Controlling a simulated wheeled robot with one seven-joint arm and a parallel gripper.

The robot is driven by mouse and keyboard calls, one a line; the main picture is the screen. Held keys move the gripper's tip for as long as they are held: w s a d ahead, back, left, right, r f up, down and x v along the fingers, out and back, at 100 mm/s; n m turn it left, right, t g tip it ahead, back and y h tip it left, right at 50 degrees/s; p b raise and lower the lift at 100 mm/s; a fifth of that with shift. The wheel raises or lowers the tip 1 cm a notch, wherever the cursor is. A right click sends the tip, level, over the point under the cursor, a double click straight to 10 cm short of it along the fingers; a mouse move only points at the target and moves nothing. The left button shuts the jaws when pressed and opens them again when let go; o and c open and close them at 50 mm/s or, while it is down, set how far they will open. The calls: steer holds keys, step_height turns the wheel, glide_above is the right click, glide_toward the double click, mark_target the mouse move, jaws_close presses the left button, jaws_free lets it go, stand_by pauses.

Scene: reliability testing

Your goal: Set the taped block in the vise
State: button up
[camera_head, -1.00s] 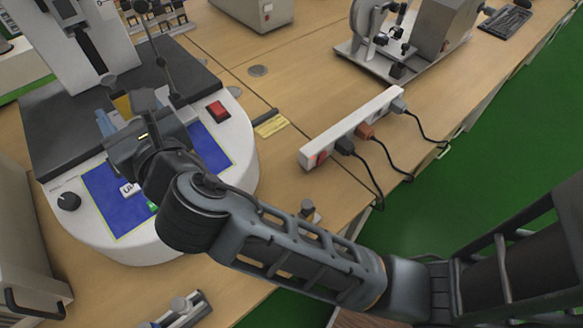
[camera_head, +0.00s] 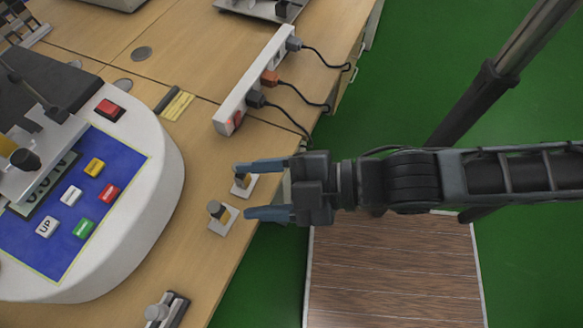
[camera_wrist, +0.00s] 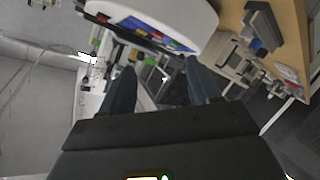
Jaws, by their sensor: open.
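My gripper (camera_head: 256,190) is open, with its two fingers spread and pointing left at the table's right edge. Its fingers also show apart in the wrist view (camera_wrist: 163,82). I cannot tell whether either is the taped block. A metal fixture (camera_head: 167,312), possibly the vise, is cut off at the bottom edge.
A white machine with a blue button panel (camera_head: 128,163) fills the left. A white power strip (camera_head: 254,85) with plugged cables lies above the gripper. A yellow strip (camera_head: 178,105) lies on the wooden table (camera_head: 175,65). Green floor (camera_head: 400,60) is to the right.

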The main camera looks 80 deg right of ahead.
steer(key=s+d+r+m, duration=0.1)
steer(key=s+r+m, duration=0.2)
steer(key=s+m, duration=0.4)
steer(key=shift+r+m+h, duration=0.3)
steer(key=shift+m+h, duration=0.1)
steer(key=shift+m, duration=0.3)
steer(key=shift+d, duration=0.1)
stand_by(0.4)
